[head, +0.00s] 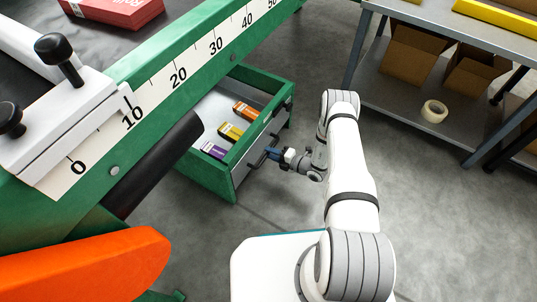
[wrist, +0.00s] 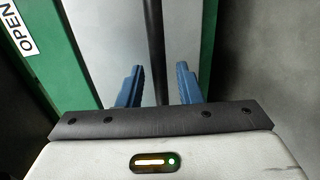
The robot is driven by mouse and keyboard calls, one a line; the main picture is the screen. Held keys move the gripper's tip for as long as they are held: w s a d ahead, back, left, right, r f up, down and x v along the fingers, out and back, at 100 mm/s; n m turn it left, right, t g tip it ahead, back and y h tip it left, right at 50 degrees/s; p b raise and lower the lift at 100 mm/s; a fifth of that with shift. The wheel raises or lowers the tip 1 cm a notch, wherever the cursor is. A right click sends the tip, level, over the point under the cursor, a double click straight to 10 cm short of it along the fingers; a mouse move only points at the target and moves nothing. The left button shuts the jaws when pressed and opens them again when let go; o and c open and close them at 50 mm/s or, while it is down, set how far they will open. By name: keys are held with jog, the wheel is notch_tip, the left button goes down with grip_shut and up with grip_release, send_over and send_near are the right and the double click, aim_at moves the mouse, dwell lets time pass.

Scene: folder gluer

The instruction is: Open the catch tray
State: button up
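The catch tray (head: 207,175) is a green drawer with a grey front, pulled out from under the green machine so its inside shows. Several small boxes lie in it, among them an orange box (head: 245,111), a yellow box (head: 230,131) and a purple box (head: 213,150). A dark bar handle (head: 257,158) is on its front. My gripper (head: 271,154) is at this handle. In the wrist view the blue fingers of my gripper (wrist: 158,85) are apart, with the dark handle bar (wrist: 154,40) running between them and narrow gaps on both sides.
A green rail with a number scale (head: 200,60) runs above the tray. An orange part (head: 85,265) is at the lower left. A grey shelf table (head: 445,125) with cardboard boxes and a tape roll (head: 434,111) stands at the right. The floor between is clear.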

jog(key=shift+x, duration=0.9)
jog(key=shift+c, duration=0.3)
grip_shut()
